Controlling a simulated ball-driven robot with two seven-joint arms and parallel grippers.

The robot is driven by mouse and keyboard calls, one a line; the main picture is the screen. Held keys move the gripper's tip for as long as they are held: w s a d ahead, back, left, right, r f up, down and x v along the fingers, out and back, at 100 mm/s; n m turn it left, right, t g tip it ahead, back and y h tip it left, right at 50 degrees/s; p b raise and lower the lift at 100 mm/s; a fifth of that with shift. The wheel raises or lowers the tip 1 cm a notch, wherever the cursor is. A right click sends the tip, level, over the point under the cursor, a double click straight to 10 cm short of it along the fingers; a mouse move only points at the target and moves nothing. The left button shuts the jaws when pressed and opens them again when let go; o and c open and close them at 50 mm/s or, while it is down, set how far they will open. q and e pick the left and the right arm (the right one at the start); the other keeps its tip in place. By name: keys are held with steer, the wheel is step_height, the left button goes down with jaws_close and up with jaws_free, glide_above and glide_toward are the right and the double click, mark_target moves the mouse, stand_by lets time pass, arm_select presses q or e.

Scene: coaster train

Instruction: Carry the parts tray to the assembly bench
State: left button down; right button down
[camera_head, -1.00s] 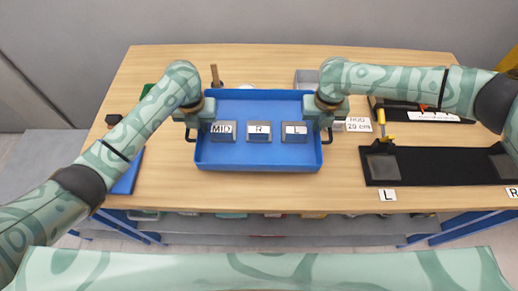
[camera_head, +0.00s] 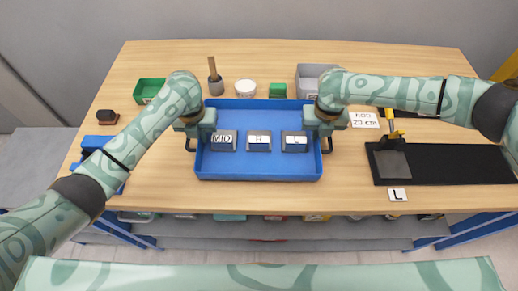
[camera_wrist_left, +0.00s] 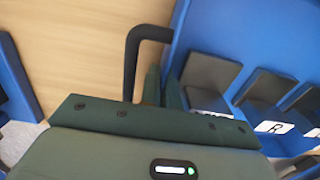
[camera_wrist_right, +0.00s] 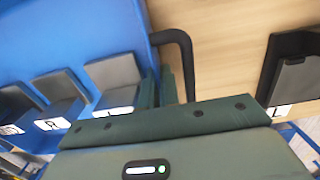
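The blue parts tray (camera_head: 258,171) is level over the wooden bench (camera_head: 300,198), between my two grippers. I cannot tell whether its underside touches the bench. It holds three grey blocks labelled MID (camera_head: 223,141), R (camera_head: 259,140) and L (camera_head: 294,141). My left gripper (camera_wrist_left: 163,88) is at the tray's left side, its fingers close together at the side wall, inside the black handle loop (camera_wrist_left: 131,65). My right gripper (camera_wrist_right: 157,88) is likewise at the right wall by its handle (camera_wrist_right: 189,65). Both seem shut on the tray; the fingertips are partly hidden.
A green bin (camera_head: 150,91), wooden-handled tool (camera_head: 214,76), white round pot (camera_head: 246,87), green box (camera_head: 277,90) and grey bin (camera_head: 311,73) stand behind the tray. A black fixture (camera_head: 450,165) lies at right. A blue object (camera_head: 95,145) sits at left. Bare wood lies before the tray.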

arm_select(q)
steer(key=c, duration=2.1)
jaws_free()
steer(key=shift+a+f, duration=0.1)
steer(key=shift+f, duration=0.35)
arm_select(e)
steer(key=c, duration=2.1)
jaws_free()
steer(key=shift+d+f, duration=0.1)
steer(key=shift+f, duration=0.3)
arm_select(q)
steer(key=o, duration=0.5)
steer(key=shift+r, duration=0.2)
steer(key=shift+c, duration=0.2)
arm_select(e)
steer(key=o, duration=0.5)
steer(key=shift+r, duration=0.15)
steer(key=shift+c, duration=0.2)
arm_select(q)
steer(key=shift+s, duration=0.1)
steer(key=shift+r, duration=0.15)
arm_select(e)
steer(key=shift+r, duration=0.2)
